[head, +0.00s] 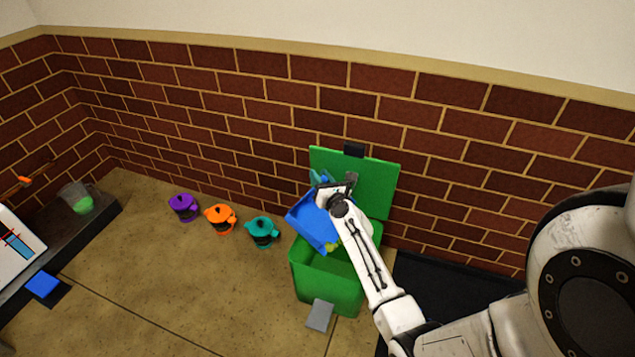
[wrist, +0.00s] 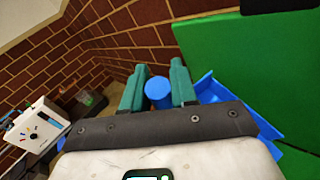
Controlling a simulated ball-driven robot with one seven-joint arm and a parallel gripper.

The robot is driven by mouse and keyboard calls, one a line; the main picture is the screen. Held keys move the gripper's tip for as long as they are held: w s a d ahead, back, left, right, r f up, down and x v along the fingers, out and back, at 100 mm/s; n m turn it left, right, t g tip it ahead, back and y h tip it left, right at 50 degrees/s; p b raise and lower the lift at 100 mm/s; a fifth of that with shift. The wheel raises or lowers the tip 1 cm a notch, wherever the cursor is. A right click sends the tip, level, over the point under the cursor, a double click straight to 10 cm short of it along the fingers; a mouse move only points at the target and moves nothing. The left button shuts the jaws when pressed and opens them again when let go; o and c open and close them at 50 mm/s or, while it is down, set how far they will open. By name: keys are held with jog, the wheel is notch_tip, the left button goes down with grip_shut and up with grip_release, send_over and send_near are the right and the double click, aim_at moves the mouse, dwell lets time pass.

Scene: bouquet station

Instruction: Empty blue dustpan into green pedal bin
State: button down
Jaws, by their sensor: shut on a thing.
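The green pedal bin (head: 311,277) stands on the floor by the brick wall with its lid (head: 375,185) raised against the wall. The blue dustpan (head: 312,222) is held over the bin's opening and looks tilted. A small yellow-green bit (head: 332,247) shows at the dustpan's lower edge, partly hidden by my arm. My gripper (wrist: 158,88) is shut on the dustpan's round blue handle (wrist: 158,93); in the head view my arm hides much of the grip. Part of the dustpan's pan (wrist: 210,88) shows beside the right finger in the wrist view. The bin's inside is mostly hidden.
A grey pedal (head: 320,315) sticks out at the bin's front. Purple (head: 183,207), orange (head: 220,218) and teal (head: 262,231) lidded pots stand left of the bin. A dark mat (head: 445,285) lies to the right.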

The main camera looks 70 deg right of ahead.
jog(key=s+a+m+t+h+b, duration=0.1)
jog(key=s+b, duration=0.5)
jog(key=b, duration=0.6)
jog(key=s+a+r+m+t+h+b, duration=0.1)
jog(key=s+m+t+h+b, duration=0.1)
jog(key=s+m+h+b, duration=0.2)
jog(key=shift+s+a+r+h+b, duration=0.25)
jog(key=shift+s+b, duration=1.55)
jog(key=shift+b, duration=2.2)
jog(key=shift+m+p, duration=0.3)
jog(key=shift+p, duration=1.15)
